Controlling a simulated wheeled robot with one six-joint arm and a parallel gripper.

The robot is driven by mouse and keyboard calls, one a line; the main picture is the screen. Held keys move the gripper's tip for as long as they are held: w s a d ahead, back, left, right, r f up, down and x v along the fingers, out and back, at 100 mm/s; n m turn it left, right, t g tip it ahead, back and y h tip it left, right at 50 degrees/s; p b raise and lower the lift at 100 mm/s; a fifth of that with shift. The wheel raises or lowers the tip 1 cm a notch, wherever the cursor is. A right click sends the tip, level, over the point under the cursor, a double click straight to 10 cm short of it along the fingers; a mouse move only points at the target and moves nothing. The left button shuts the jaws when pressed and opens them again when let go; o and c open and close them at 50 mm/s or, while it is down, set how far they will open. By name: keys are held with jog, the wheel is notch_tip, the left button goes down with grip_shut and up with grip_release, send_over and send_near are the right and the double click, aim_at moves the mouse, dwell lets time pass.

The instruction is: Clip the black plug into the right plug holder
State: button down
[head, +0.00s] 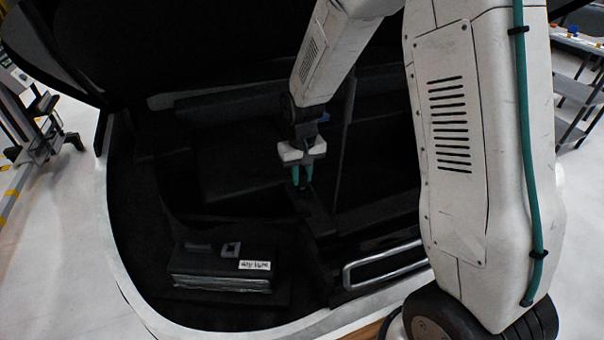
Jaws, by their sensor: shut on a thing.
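My gripper (302,180) reaches down into the dark trunk-like compartment, with its teal fingers close together. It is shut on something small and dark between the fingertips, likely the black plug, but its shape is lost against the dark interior. The fingertips are just above or at a dark ledge (318,218) near the middle of the compartment; I cannot tell whether they touch it. The right plug holder cannot be made out in the dark.
A dark box with a white label (255,265) sits at the front left of the compartment. A metal loop handle (385,262) is at the front right. The pale compartment rim (125,285) curves around the front. My arm covers the right side.

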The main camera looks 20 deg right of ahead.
jog(key=shift+f, duration=0.85)
dwell(1.8)
jog(key=c, duration=1.1)
grip_release()
jog(key=shift+c, duration=0.2)
jog(key=shift+r, duration=3.9)
